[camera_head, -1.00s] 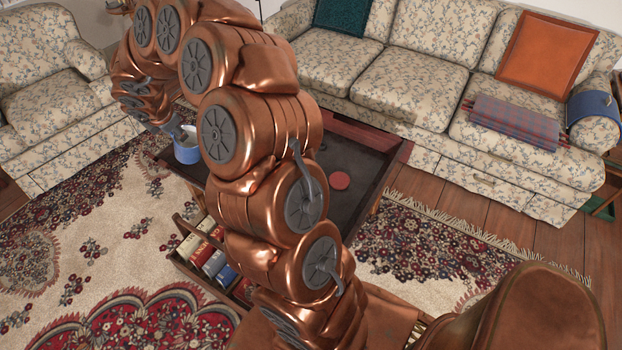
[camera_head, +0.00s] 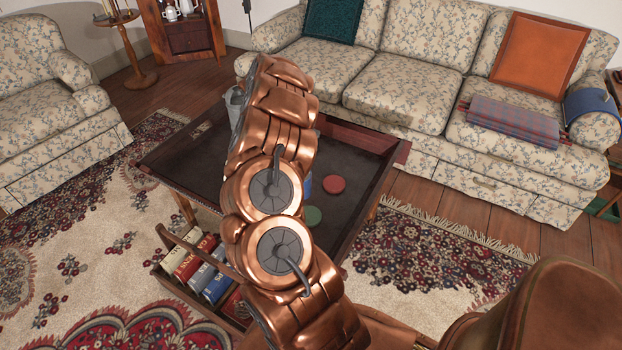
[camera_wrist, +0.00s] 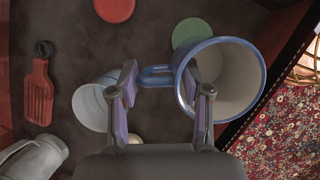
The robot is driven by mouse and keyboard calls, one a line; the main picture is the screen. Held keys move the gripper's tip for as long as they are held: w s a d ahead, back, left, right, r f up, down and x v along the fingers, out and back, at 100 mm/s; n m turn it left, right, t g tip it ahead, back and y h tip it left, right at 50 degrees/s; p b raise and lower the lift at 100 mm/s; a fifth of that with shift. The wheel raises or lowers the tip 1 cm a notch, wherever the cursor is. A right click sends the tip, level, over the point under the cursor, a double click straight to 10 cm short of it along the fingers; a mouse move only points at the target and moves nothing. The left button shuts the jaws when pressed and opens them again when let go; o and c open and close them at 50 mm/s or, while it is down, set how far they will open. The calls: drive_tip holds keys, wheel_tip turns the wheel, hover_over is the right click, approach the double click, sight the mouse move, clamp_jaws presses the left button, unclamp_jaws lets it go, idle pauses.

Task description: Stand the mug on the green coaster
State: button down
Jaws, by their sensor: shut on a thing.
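The mug (camera_wrist: 228,80) is pale with a blue rim; in the wrist view its open mouth faces the camera. My gripper (camera_wrist: 160,77) is shut on the mug's blue handle, with one finger on each side. The green coaster (camera_wrist: 190,31) lies on the dark table just beyond the mug, partly covered by its rim in this view. In the head view the green coaster (camera_head: 312,216) shows right of my arm, which hides the mug and gripper. The mug's base is hidden, so its height above the table cannot be told.
A red coaster (camera_head: 333,185) and a partly hidden blue one (camera_head: 306,186) lie on the table (camera_head: 188,160). In the wrist view a white cup (camera_wrist: 90,106) stands close by my left finger. A red slotted tool (camera_wrist: 39,92) and a grey jug (camera_wrist: 36,156) are at left.

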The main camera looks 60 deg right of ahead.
drive_tip(key=shift+m+y, duration=0.3)
drive_tip(key=shift+m, duration=0.3)
drive_tip(key=shift+s+a+x, duration=0.1)
drive_tip(key=shift+a+x, duration=0.05)
drive_tip(key=shift+x, duration=2.5)
drive_tip(key=shift+s+a+x, duration=0.1)
drive_tip(key=shift+x, duration=2.5)
drive_tip(key=shift+f+b, duration=0.45)
drive_tip(key=shift+c, duration=2.2)
unclamp_jaws()
drive_tip(key=shift+w+r, duration=0.1)
drive_tip(key=v, duration=1.1)
drive_tip(key=shift+w+r, duration=0.3)
drive_tip(key=shift+a, duration=0.1)
